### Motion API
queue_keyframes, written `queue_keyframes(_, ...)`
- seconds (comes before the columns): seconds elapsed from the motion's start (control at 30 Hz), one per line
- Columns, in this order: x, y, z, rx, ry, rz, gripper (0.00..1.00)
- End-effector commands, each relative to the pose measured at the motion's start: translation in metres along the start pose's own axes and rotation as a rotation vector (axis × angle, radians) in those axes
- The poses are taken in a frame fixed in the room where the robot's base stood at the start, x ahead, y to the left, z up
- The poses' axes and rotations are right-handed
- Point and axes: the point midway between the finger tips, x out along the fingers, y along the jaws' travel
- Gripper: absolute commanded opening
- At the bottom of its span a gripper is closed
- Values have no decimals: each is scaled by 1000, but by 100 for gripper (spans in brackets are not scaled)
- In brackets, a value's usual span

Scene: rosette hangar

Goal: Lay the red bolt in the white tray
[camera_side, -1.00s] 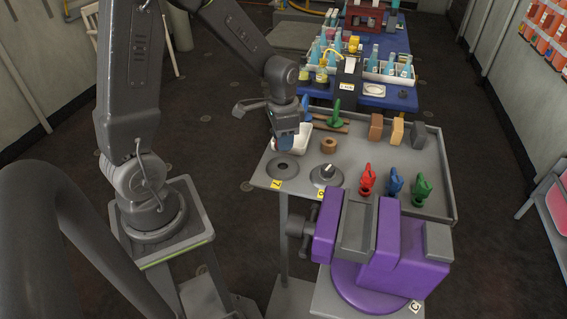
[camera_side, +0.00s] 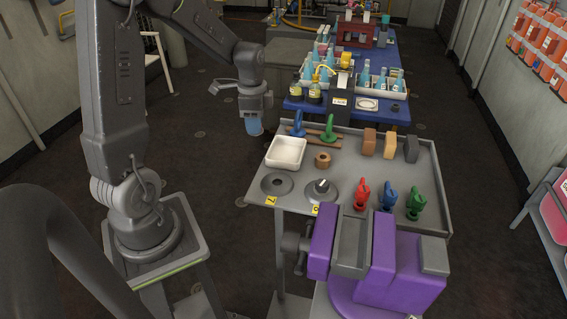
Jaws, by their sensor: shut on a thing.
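The white tray (camera_side: 286,164) is a small shallow box at the left of the grey workbench, and it looks empty. My gripper (camera_side: 253,127) is off the bench's left edge, to the upper left of the white tray and apart from it. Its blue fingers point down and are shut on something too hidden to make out. I cannot clearly identify a red bolt.
A purple vise (camera_side: 398,265) stands at the front. A brown ring (camera_side: 323,160), a grey disc (camera_side: 277,184) and a knobbed disc (camera_side: 320,192) lie near the white tray. Several blocks (camera_side: 389,146) stand at the back. A blue table (camera_side: 392,118) with bottles is beyond.

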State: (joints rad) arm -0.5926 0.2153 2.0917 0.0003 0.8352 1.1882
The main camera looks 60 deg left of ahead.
Motion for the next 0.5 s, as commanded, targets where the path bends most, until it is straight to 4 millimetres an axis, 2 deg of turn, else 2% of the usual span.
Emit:
queue_keyframes(0.1,-10,-17,22,87,1,-2,0)
queue_keyframes(0.27,-17,-28,38,166,0,-1,0)
queue_keyframes(0.37,-15,-29,35,189,0,1,0)
queue_keyframes(0.5,0,-26,11,199,-1,4,0)
